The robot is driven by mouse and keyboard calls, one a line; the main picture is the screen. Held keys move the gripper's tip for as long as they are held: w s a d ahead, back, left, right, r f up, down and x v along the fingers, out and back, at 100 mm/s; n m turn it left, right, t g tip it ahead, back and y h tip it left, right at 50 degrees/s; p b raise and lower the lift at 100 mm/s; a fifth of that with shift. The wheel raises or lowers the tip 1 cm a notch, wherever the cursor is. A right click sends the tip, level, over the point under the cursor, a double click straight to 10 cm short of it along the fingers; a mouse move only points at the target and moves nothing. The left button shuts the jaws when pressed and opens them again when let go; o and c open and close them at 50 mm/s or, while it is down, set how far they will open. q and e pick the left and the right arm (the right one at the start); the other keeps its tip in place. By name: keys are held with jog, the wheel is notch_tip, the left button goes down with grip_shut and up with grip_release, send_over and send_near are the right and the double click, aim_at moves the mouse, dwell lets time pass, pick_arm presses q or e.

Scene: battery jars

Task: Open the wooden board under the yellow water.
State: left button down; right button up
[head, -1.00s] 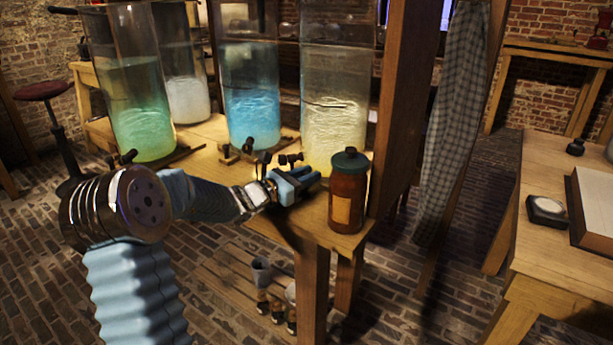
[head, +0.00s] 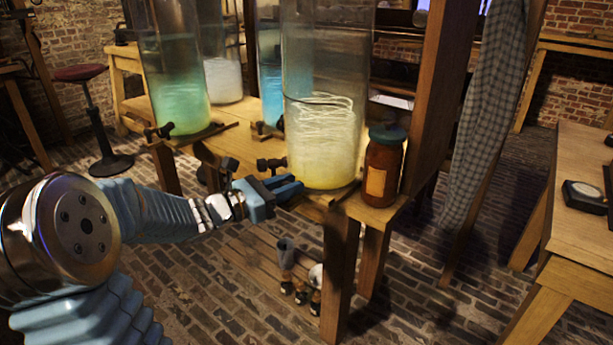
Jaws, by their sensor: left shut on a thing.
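The tall glass jar with yellow water (head: 322,145) stands near the front right corner of the wooden table. A dark tap (head: 270,163) sticks out at its lower left. The wooden board (head: 333,196) shows as a thin strip under the jar, its left part hidden by my gripper. My left gripper (head: 287,187) is at the table's front edge, just below the tap, with its blue fingers shut at the board's front. The fingers hide the exact contact. My right gripper is not in view.
A brown bottle with a green lid (head: 382,165) stands close to the jar's right. Green (head: 180,95) and blue (head: 270,90) water jars stand to the left and behind. Small vessels (head: 300,280) sit on the low shelf. Another table (head: 570,200) is at the right.

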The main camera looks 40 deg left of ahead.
pick_arm(q)
jog(key=shift+s+a, duration=0.15)
jog(key=shift+s, duration=1.05)
jog(key=shift+s+a, duration=0.1)
jog(key=shift+s, duration=1.1)
jog(key=c, duration=1)
grip_release()
jog(key=v, duration=1.3)
jog(key=shift+s, duration=0.4)
